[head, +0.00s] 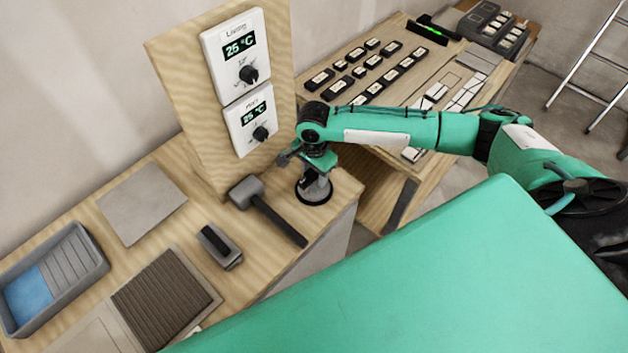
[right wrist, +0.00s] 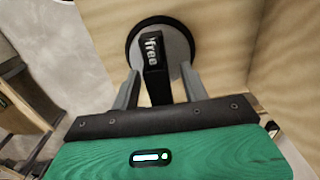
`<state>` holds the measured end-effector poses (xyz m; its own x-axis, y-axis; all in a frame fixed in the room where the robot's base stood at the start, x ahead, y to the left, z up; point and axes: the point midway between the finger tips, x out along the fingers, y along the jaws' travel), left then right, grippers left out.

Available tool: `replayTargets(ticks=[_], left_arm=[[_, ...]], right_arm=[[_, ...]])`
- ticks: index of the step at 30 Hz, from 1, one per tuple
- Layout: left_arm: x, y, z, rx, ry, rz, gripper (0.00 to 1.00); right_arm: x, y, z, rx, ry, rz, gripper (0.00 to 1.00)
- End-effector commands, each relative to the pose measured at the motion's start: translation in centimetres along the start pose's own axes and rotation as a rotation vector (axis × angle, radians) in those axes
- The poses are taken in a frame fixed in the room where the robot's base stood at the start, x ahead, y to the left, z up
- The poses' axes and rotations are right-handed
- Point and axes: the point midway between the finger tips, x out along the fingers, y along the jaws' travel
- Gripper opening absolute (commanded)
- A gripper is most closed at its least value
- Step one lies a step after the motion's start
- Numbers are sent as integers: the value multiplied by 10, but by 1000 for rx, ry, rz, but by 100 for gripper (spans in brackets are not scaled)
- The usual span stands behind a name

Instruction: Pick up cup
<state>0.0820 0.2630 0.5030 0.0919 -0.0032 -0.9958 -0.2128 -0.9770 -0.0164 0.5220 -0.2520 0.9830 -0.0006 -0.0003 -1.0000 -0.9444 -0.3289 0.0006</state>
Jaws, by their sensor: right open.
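The cup appears to be a suction cup (head: 314,196) with a round black rim and grey top, standing on the near right end of the wooden bench. In the right wrist view the cup (right wrist: 178,48) shows a black upright handle (right wrist: 154,70) with white lettering. My right gripper (head: 308,170) points down right over the cup. In the right wrist view its two grey fingers (right wrist: 158,80) are apart, one on each side of the handle, with gaps visible. The gripper partly hides the cup in the head view. My left gripper is not in view.
A mallet (head: 265,210) lies just left of the cup. A thermostat board (head: 185,75) stands behind. A dark block tool (head: 219,246), a ribbed tile (head: 165,298), a grey tile (head: 142,203) and a tray (head: 100,262) lie further left. A second table with small parts is at the back right.

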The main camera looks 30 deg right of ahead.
Motion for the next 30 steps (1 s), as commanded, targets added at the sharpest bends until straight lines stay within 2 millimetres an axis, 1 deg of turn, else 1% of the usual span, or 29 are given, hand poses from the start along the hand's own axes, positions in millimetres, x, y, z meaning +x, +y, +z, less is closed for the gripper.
replayTargets(ticks=[6,7,11,12,14,23,26,30], left_arm=[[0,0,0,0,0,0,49],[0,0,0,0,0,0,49],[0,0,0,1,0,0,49],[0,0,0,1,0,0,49],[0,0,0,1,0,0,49],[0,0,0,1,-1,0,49],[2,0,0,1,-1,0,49],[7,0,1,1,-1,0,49]], right_arm=[[2,0,0,-1,0,0,45],[2,0,0,-1,0,0,44],[2,0,0,-1,0,-1,18],[2,0,0,-1,0,-1,10],[2,0,0,-1,0,-1,0],[0,-1,0,-1,0,-2,0],[-4,-1,0,0,0,-4,0],[-18,-1,0,-1,0,-5,0]])
